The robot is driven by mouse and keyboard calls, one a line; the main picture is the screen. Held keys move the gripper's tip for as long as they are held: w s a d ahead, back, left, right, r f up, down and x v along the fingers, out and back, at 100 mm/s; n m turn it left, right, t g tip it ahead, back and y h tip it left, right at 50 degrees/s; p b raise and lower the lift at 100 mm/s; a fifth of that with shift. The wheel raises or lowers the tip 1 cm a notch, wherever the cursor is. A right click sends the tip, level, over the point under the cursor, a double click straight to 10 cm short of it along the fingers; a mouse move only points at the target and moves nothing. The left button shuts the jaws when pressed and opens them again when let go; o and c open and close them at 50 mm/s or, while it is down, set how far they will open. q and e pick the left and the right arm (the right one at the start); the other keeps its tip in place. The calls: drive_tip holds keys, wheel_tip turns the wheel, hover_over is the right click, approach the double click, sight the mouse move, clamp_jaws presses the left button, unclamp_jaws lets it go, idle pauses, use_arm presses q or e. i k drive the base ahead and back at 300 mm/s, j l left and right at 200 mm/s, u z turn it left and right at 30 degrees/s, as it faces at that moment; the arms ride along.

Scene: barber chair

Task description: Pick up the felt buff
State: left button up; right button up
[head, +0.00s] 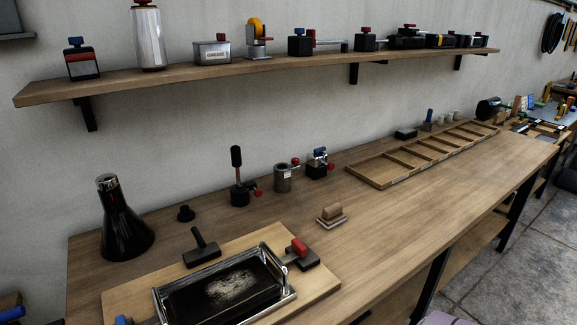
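A small block with a rounded wooden handle and a pale, layered base (331,221), which looks like the felt buff, sits upright on the wooden workbench (400,222) in the head view. It stands right of the framed black plate, with bare bench around it. Its felt face is against the bench, so I cannot see it. Neither my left gripper nor my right gripper is in view.
A metal-framed black plate (222,297) on a wooden board (128,304) fills the front left. Dark handled tools (201,250) flank it. A black cone-shaped vessel (121,228), small clamps and a compartment tray (377,175) line the back. A loaded shelf (250,68) hangs above.

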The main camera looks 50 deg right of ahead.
sight(333, 215)
drive_tip(key=z, duration=1.8)
drive_tip(key=l, duration=0.1)
